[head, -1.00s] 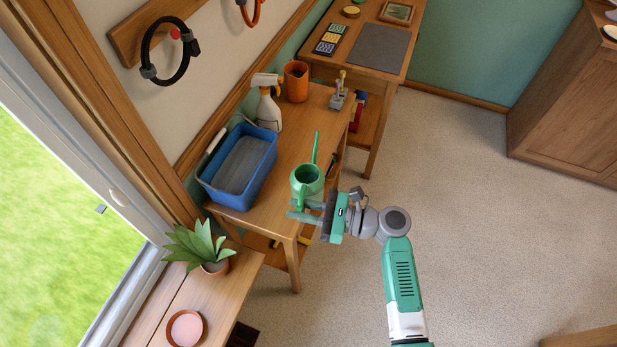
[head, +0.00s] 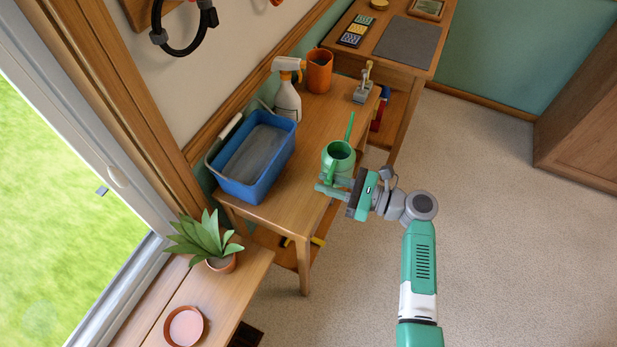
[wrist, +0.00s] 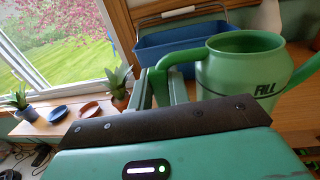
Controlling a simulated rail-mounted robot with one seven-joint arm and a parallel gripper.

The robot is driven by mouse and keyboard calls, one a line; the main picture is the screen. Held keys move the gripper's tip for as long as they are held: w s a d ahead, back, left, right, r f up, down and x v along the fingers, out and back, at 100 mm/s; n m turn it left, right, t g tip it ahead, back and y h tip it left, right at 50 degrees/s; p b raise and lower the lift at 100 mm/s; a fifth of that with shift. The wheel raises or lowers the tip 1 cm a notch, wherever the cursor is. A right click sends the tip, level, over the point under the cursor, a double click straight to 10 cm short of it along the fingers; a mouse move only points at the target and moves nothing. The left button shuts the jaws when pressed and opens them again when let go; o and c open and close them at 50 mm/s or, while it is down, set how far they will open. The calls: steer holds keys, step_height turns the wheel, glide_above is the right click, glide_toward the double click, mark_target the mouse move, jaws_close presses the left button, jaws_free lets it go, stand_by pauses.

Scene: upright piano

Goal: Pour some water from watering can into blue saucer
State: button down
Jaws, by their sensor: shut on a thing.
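The green watering can (head: 338,156) is at the right edge of the wooden side table, its long spout pointing away to the back. Its open top and the lettering on its side show in the wrist view (wrist: 243,72). My gripper (head: 331,190) is shut on the can's handle, which shows between the fingers in the wrist view (wrist: 165,90). I cannot tell whether the can's base touches the table. The blue saucer (wrist: 59,113) is on the windowsill shelf in the wrist view, left of a terracotta saucer (wrist: 90,107); it is not in the head view.
A blue tub (head: 272,180), a white spray bottle (head: 287,100) and an orange pitcher (head: 319,72) stand on the table near the can. On the shelf, a potted plant (head: 208,243) stands behind the terracotta saucer (head: 185,327). Open floor lies to the right.

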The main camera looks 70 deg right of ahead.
steer(key=w+f, duration=0.1)
steer(key=w, duration=0.1)
steer(key=w+d+f+b, duration=0.1)
steer(key=w, duration=0.1)
steer(key=w+d+f+b, duration=0.1)
steer(key=w, duration=0.1)
steer(key=shift+w+d+f, duration=0.1)
steer(key=shift+w+f, duration=0.15)
steer(key=shift+w, duration=0.1)
steer(key=shift+s+f, duration=0.15)
steer(key=shift+f, duration=0.05)
steer(key=c, duration=1.3)
jaws_free()
